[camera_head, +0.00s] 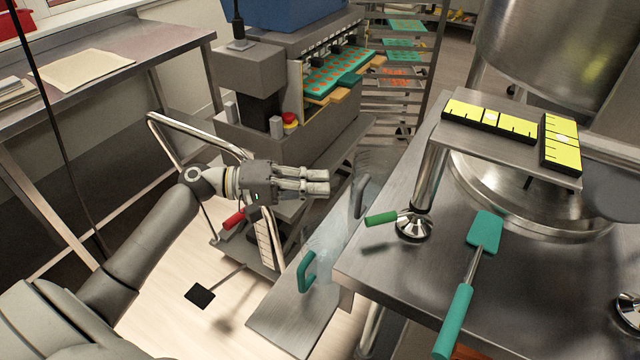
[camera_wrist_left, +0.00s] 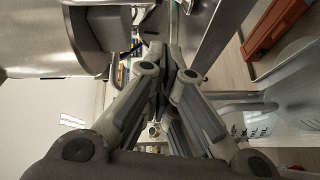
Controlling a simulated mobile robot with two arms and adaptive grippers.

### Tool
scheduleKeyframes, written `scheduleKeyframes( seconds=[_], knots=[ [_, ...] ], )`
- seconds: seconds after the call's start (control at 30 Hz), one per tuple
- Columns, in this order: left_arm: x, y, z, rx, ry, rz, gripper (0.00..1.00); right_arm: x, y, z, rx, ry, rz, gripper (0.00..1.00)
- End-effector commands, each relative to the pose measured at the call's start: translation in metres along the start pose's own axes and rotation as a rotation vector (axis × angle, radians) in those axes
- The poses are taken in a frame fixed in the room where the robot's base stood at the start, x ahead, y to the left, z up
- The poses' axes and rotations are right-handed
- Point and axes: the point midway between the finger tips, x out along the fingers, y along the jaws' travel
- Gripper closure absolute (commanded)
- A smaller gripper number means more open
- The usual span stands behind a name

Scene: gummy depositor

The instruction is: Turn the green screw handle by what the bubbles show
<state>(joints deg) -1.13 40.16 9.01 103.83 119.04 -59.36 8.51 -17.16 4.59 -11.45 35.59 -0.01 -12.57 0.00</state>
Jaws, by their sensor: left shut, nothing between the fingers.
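The green screw handle (camera_head: 381,217) sticks out to the left from the round metal foot (camera_head: 415,228) under the kettle stand's leg. Two yellow bubble levels lie on the metal plate above: a long one (camera_head: 515,126) and one at right angles to it (camera_head: 566,155). Each shows a pale bubble patch near its middle; the exact offset is too small to tell. My left gripper (camera_head: 326,182) is shut and empty, left of the green handle and apart from it, pointing right. Its shut fingers also show in the left wrist view (camera_wrist_left: 167,62). My right gripper is not visible.
A teal spatula (camera_head: 455,318) lies on the steel table (camera_head: 385,268). A clear guard with a teal handle (camera_head: 305,272) stands by the table's left edge. A red handle (camera_head: 233,218) is below my left wrist. The depositor machine (camera_head: 255,140) and tray rack (camera_head: 405,110) are behind.

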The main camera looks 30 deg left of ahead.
Motion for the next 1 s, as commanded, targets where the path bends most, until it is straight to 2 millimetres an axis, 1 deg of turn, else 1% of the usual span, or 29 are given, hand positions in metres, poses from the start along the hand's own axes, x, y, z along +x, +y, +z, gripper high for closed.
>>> scheduleKeyframes(
  seconds=[0.03, 0.1, 0.33, 0.43, 0.6, 0.73, 1.0],
  knots=[
    [0.011, 0.004, -0.001, 0.000, 0.000, 0.003, 1.00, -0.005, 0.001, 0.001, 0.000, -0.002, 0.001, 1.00],
    [0.026, 0.004, -0.001, 0.001, 0.000, 0.002, 1.00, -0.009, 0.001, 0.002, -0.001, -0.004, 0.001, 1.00],
    [0.075, 0.003, -0.001, 0.000, 0.000, 0.001, 1.00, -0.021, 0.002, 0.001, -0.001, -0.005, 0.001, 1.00],
    [0.078, 0.002, 0.017, -0.004, -0.001, -0.003, 1.00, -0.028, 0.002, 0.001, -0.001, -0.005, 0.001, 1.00],
    [0.082, 0.000, 0.033, -0.001, 0.002, -0.003, 1.00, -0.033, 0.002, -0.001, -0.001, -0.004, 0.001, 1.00],
    [0.083, -0.001, 0.038, 0.000, 0.003, -0.003, 1.00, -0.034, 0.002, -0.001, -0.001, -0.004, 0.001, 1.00],
    [0.083, -0.001, 0.038, 0.000, 0.003, -0.002, 1.00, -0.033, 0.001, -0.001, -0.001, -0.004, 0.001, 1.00]
  ],
)
